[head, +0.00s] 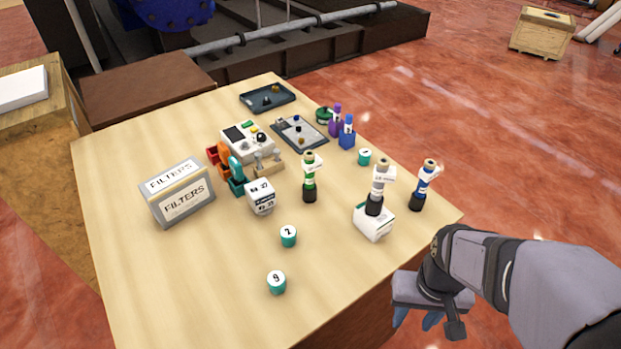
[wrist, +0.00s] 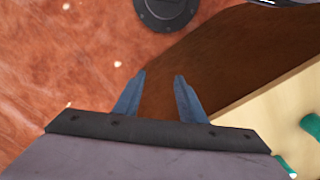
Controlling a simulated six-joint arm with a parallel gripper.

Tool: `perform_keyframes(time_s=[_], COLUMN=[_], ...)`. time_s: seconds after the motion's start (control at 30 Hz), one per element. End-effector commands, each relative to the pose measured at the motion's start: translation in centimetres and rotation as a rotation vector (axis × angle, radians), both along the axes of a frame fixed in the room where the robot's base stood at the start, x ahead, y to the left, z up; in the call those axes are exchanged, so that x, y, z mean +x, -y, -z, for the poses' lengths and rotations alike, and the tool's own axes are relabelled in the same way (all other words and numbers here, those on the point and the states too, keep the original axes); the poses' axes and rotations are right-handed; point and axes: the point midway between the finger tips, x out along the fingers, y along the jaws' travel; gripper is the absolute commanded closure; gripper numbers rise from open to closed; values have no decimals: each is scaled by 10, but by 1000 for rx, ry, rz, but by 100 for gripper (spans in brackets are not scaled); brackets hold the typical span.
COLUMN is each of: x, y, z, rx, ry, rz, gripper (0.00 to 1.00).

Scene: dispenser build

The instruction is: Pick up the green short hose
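A small dark green round thing (head: 324,115) lies at the table's right back edge, beside purple and blue bottles; it may be the green short hose, but it is too small to be sure. A green-banded upright dispenser-like piece (head: 309,180) with a black base stands mid-table. My gripper (head: 415,319) is off the table's front right edge, far from both. In the wrist view its two blue fingers (wrist: 159,76) are apart with nothing between them.
The wooden table (head: 130,250) holds a filters box (head: 177,192), a white device (head: 247,142), two trays (head: 267,97) (head: 300,133) and several teal jars. Grey-banded (head: 380,185) and blue-banded (head: 423,187) upright pieces stand near the right edge. The front left of the table is clear.

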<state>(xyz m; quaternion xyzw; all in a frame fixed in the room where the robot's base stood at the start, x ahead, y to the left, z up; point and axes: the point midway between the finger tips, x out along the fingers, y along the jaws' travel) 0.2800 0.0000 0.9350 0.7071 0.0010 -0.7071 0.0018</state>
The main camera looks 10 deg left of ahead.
Motion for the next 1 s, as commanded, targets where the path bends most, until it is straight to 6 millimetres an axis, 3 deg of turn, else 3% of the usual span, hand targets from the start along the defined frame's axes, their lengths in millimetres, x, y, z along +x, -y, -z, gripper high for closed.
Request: perform_keyframes(time_s=[0.5,0.67,0.87,1.0], x=[0,4,19,29], y=[0,-10,-51,-95], z=[-1,-12,-50,-87], rx=[0,14,71,140], ry=[0,14,73,123], rz=[0,8,51,110], gripper=[59,59,59,59])
